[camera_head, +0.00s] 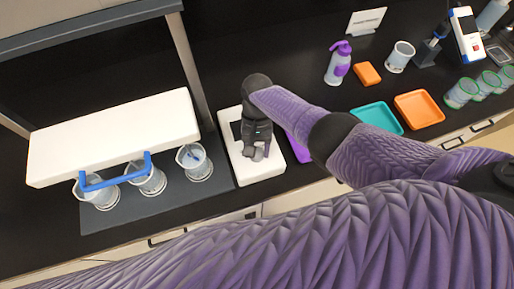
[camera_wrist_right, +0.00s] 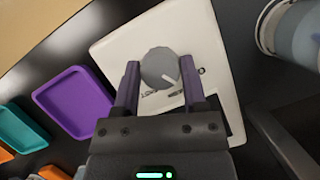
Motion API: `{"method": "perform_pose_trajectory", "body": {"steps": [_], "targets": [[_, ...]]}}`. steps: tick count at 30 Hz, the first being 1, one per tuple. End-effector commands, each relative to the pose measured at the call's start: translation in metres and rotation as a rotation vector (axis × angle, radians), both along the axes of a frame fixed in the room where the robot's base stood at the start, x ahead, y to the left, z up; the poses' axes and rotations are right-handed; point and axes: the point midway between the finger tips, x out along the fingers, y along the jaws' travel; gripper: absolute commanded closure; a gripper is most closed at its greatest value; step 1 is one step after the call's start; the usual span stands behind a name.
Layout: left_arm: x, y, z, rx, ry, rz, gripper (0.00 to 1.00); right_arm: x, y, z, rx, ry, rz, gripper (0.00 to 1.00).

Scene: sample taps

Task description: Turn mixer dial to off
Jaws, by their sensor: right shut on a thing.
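The mixer is a flat white box (camera_head: 262,172) on the dark counter, left of centre in the head view; it also fills the middle of the right wrist view (camera_wrist_right: 120,45). Its round grey dial (camera_wrist_right: 158,64) sits between the two fingers of my right gripper (camera_wrist_right: 160,82), which is shut on it. Small printed marks show beside the dial, partly hidden by the fingers. In the head view my right gripper (camera_head: 257,153) is over the mixer and hides most of the dial. My left gripper is not in view.
A purple tray (camera_wrist_right: 75,102) lies close beside the mixer. Beakers (camera_head: 194,162) stand under a white shelf unit (camera_head: 115,135) with a blue handle on the left. A teal tray (camera_head: 377,118), an orange tray (camera_head: 419,109) and a purple-topped bottle (camera_head: 338,65) are to the right.

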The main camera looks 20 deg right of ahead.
Motion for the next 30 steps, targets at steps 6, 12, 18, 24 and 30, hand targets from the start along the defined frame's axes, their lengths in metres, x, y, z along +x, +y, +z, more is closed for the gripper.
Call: {"method": "perform_pose_trajectory", "body": {"steps": [6,12,18,24,30], "targets": [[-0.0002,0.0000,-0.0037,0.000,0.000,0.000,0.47,0.0000,0.0006,-0.0008,-0.001,0.000,0.164,1.00],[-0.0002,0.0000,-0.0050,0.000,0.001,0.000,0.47,0.0002,0.0012,-0.0005,0.000,0.000,0.274,1.00],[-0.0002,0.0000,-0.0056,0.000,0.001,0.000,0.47,0.0003,0.0012,-0.0002,0.000,-0.001,0.337,1.00],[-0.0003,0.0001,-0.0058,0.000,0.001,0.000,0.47,0.0004,0.0012,0.0000,0.000,-0.001,0.364,1.00],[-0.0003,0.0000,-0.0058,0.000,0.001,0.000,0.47,0.0004,0.0012,0.0000,0.000,-0.001,0.367,1.00]]}}
